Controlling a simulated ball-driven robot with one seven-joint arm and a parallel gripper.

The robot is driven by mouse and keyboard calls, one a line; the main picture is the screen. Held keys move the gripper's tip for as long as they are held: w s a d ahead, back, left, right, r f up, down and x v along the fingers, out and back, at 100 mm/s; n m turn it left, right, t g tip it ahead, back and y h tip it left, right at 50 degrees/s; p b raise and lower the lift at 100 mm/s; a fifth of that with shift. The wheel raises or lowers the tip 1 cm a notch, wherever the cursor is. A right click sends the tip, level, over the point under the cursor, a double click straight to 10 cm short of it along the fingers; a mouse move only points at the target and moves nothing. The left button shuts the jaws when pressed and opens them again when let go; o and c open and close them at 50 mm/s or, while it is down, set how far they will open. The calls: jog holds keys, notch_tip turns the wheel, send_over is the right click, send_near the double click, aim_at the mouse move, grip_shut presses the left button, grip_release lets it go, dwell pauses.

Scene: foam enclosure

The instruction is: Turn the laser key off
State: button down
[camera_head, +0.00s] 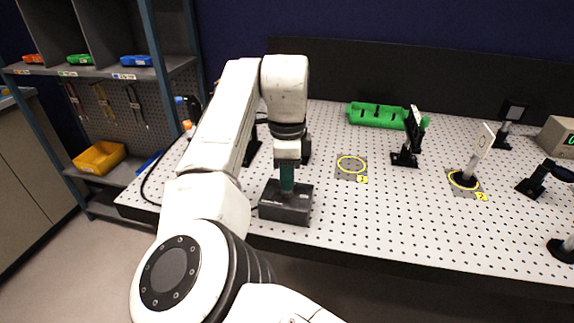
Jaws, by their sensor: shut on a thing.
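A dark grey box (285,207) sits near the front left of the perforated optical table; it looks like the laser's key box. My gripper (287,184) points straight down onto the top of this box. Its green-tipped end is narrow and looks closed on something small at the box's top. The key itself is hidden by the gripper, so its angle cannot be told.
The perforated table (400,230) carries a green tray (378,115), black optic mounts (407,150), a yellow-ringed post (474,165) and an empty yellow ring (351,164). A grey meter (558,137) stands at right. Shelves with bins (99,158) stand at left.

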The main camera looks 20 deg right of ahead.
jog(key=n+p, duration=0.3)
jog(key=p, duration=0.1)
jog(key=shift+r+n, duration=0.3)
jog(key=shift+n, duration=0.1)
jog(key=n+p, duration=0.4)
jog(key=p, duration=0.1)
jog(key=shift+n+p, duration=0.3)
jog(key=n+p, duration=0.4)
jog(key=shift+f+n+p, duration=0.25)
jog(key=shift+n+p, duration=1.1)
jog(key=shift+n, duration=0.15)
jog(key=c, duration=1.2)
grip_release()
